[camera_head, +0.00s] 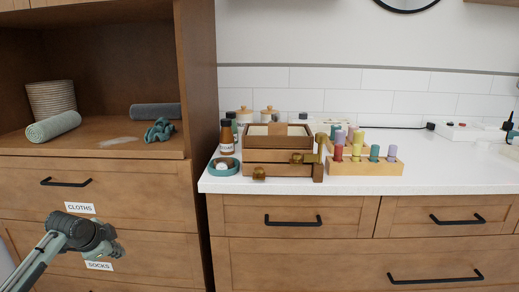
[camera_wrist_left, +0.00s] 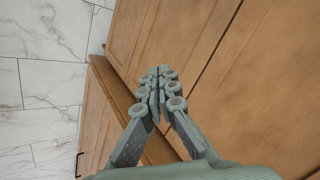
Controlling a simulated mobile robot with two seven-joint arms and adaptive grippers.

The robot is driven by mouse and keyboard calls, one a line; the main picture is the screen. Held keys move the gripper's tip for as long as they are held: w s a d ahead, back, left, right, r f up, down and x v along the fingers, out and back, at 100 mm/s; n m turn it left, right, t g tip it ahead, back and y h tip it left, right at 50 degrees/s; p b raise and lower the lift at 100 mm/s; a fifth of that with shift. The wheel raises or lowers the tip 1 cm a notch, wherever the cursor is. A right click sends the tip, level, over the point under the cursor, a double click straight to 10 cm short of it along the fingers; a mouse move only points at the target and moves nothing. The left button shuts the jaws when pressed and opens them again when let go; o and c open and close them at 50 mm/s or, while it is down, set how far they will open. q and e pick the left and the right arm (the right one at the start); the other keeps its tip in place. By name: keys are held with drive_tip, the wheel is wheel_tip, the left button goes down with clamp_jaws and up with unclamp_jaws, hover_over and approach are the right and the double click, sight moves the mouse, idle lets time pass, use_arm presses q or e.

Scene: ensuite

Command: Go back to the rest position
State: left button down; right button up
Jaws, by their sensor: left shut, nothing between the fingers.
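My left gripper (camera_head: 108,243) is at the lower left in the head view, in front of the wooden drawers labelled CLOTHS and SOCKS. In the left wrist view its two fingers (camera_wrist_left: 160,85) meet at the tips, with nothing between them. Wooden cabinet fronts (camera_wrist_left: 205,45) lie beyond the fingers, and pale marble-like tile (camera_wrist_left: 45,50) shows at the left. Whether the gripper touches the drawer front cannot be told. My right gripper is not in either view.
An open shelf above the drawers holds a rolled cloth (camera_head: 53,127), a basket (camera_head: 51,99) and a crumpled teal cloth (camera_head: 159,131). The white counter (camera_head: 450,175) carries a wooden box (camera_head: 275,141), a brown bottle (camera_head: 227,136) and a block with coloured pegs (camera_head: 365,167). The counter's right front is clear.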

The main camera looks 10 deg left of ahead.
use_arm(q)
drive_tip(key=s+d+f+n+g, duration=0.1)
drive_tip(key=s+d+f, duration=0.4)
drive_tip(key=d+f, duration=0.15)
drive_tip(key=s+d+f+n+g, duration=0.1)
drive_tip(key=s+d+f+n, duration=0.1)
drive_tip(key=s+d+f, duration=0.5)
drive_tip(key=s+d+f+n+g, duration=0.1)
drive_tip(key=s+d+f+n, duration=0.1)
drive_tip(key=s+d+f, duration=0.2)
drive_tip(key=s+d+f+n+g, duration=0.1)
drive_tip(key=s+d+f, duration=0.4)
drive_tip(key=s, duration=0.6)
drive_tip(key=shift+s+n, duration=0.15)
drive_tip(key=shift+n, duration=0.65)
drive_tip(key=shift+d, duration=0.1)
